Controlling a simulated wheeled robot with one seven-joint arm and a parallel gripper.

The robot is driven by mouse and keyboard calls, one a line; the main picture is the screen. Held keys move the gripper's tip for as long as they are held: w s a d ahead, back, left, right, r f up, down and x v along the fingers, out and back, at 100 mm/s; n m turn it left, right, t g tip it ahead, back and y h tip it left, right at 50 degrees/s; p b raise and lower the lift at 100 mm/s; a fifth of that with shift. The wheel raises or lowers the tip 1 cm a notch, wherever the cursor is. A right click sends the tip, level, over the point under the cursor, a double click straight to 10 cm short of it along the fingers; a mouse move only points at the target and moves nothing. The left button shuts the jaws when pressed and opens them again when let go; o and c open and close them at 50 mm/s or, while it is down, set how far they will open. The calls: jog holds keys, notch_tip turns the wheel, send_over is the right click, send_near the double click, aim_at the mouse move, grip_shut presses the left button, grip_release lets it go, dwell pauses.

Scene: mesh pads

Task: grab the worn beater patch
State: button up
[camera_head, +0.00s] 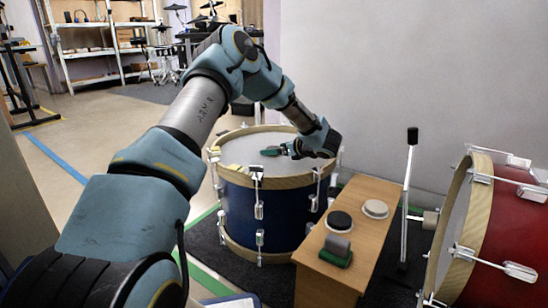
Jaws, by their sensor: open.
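I cannot tell for sure which thing is the worn beater patch. Two round pads lie on a small wooden bench: a black one (339,220) and a pale beige one (375,208). My gripper (273,152) is over the white head of the blue drum (236,148), left of and beyond the bench. Its fingers point left and are open. The fingers are small in the picture, and my wrist covers part of the drum head, so anything between or under them is hidden.
The wooden bench (372,244) also bears a grey piece on a green block (336,251). A black-tipped upright beater (412,136) stands beside it. A red drum (503,245) lies on its side at the right. Shelves (97,50) stand far back.

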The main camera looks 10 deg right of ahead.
jog(key=c, duration=1.3)
